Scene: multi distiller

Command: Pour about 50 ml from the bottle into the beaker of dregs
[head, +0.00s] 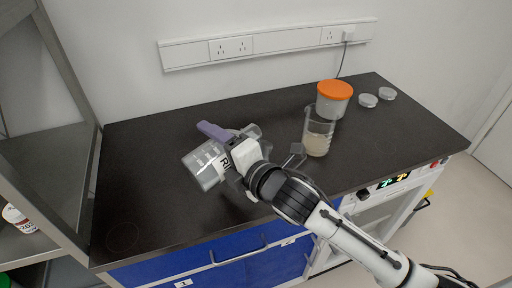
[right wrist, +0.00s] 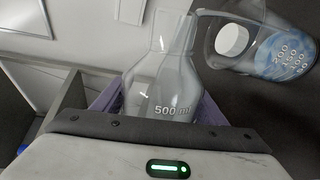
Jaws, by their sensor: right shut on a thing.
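My right gripper (head: 224,143), with purple fingers, is shut on a clear bottle (head: 203,167) above the left-middle of the bench. The bottle looks tilted, its base toward the lower left. In the right wrist view the bottle (right wrist: 163,90) stands between the purple fingers, and its "500 ml" marking shows. The beaker of dregs (head: 318,142) is clear, upright on the bench to the right of the gripper, with cloudy pale liquid in its lower part. The bottle's liquid level cannot be made out. My left gripper is not in view.
An orange-lidded tub (head: 333,103) stands behind the beaker, with two grey discs (head: 368,100) (head: 387,93) to its right. A clear vessel (right wrist: 255,45) shows at the upper right of the right wrist view. The dark bench (head: 140,200) is clear at left. A metal-framed shelf borders it.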

